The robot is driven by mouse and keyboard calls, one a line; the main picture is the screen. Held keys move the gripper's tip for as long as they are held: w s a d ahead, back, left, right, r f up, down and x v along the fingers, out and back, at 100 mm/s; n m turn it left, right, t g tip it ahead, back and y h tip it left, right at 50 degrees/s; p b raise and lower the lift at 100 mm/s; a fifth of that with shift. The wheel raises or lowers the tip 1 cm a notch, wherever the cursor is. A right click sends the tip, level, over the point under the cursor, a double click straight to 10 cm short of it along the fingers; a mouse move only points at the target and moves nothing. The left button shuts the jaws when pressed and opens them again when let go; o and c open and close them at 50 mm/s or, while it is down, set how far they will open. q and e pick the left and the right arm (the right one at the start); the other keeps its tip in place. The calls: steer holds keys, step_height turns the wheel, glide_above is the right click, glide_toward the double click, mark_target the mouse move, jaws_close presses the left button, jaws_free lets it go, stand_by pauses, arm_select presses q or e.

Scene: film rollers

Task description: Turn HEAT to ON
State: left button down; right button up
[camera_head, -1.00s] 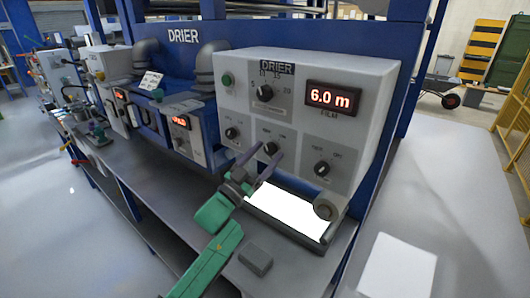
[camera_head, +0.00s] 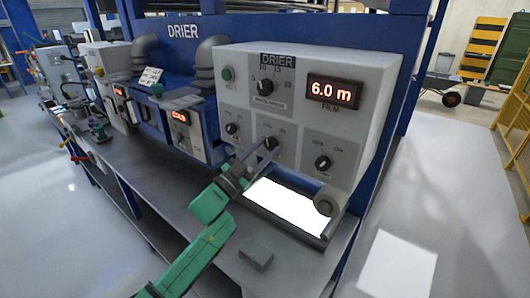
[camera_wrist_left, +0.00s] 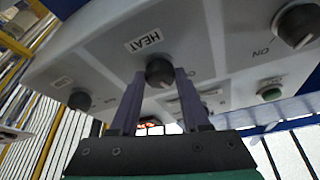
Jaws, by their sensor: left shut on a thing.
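The HEAT knob (camera_head: 271,143) is a small black dial in the middle of the lower row on the white DRIER panel (camera_head: 385,75). In the left wrist view the knob (camera_wrist_left: 159,71) sits right beside the HEAT label (camera_wrist_left: 144,40). My left gripper (camera_head: 262,150) reaches up from below, its two purple fingers on either side of the knob. In the left wrist view the gripper (camera_wrist_left: 160,80) is shut on the knob, which shows between its fingertips. The pointer direction is too small to tell. My right gripper is not in view.
Other knobs sit close by: one at lower left (camera_head: 232,128), one at lower right (camera_head: 322,163) and a larger one above (camera_head: 265,87). A red display (camera_head: 333,92) reads 6.0 m. A bright white tray (camera_head: 290,207) and a grey block (camera_head: 256,254) lie below.

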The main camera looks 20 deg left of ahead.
arm_select(q)
steer(key=m+g+h, duration=0.1)
steer(key=m, duration=0.2)
steer(key=m+g+h+b, duration=0.1)
steer(key=m, duration=0.2)
steer(key=shift+a, duration=0.2)
steer(key=m+g, duration=0.1)
steer(key=m, duration=0.2)
steer(key=m+g, duration=0.1)
steer(key=m, duration=0.2)
steer(key=shift+w+a+r+g, duration=0.1)
steer(key=shift+r+g, duration=0.1)
steer(key=shift+g, duration=0.2)
steer(key=shift+c, duration=1.9)
jaws_free()
